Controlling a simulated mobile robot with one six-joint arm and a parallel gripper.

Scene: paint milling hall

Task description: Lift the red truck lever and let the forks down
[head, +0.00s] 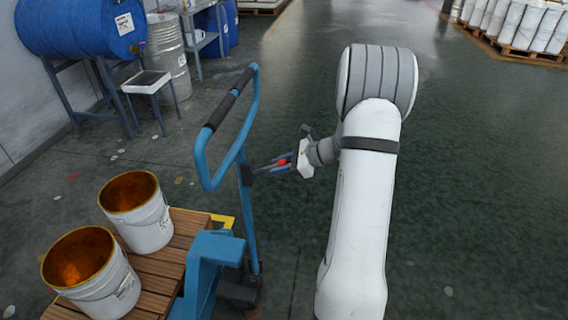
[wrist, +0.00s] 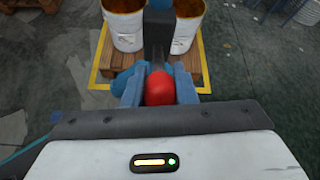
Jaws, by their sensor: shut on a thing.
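The red truck lever (head: 282,162) sticks out from the blue pallet truck's handle post (head: 248,215) in the head view. My gripper (head: 279,165) reaches it from the right and is shut on it. In the wrist view the lever's rounded red end (wrist: 159,88) sits between the two blue-grey fingers of my gripper (wrist: 159,86). The truck's handle loop (head: 256,100) rises above, with black grips. The truck's forks are hidden under the wooden pallet (head: 157,268), so their height cannot be told.
Two open white pails (head: 150,228) (head: 107,290) stand on the pallet. A yellow floor marking (wrist: 205,70) runs around it. A blue drum (head: 75,28) on a stand is at the back left. Loaded pallets (head: 519,50) stand far right. The floor behind and right of my arm is clear.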

